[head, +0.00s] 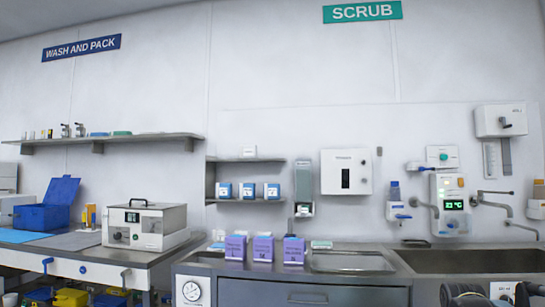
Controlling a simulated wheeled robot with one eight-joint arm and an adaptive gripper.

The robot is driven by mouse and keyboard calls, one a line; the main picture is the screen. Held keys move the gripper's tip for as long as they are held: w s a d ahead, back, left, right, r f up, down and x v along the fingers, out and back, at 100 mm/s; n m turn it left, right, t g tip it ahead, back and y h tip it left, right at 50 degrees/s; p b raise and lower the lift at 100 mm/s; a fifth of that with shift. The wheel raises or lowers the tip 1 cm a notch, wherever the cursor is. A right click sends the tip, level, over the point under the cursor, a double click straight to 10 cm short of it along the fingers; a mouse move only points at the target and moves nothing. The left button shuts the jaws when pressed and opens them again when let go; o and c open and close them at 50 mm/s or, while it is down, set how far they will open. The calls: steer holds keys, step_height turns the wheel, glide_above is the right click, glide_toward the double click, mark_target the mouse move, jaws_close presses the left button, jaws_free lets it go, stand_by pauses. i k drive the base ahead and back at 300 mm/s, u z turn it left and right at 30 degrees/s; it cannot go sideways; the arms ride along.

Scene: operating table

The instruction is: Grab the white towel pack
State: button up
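A small white pack (249,151) lies on the upper board of the middle wall shelf and may be the towel pack; its label is too small to read. A white wall dispenser (334,160) with a dark window hangs to the right of that shelf. My gripper cannot be made out. Dark rounded parts at the bottom right edge look like my own arm, with no fingertips showing.
Blue-and-white boxes (248,190) stand on the lower shelf board. Purple boxes (263,249) stand on the steel counter (340,280) below. A sink (470,261) with wall taps is at right. A metal-cased device (145,226) sits on the left bench.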

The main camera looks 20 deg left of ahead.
mark_target(250, 151)
steer(key=z, duration=2.1)
steer(key=k, duration=1.1)
steer(key=u, duration=2.3)
steer(key=i, duration=0.95)
steer(key=u, duration=0.05)
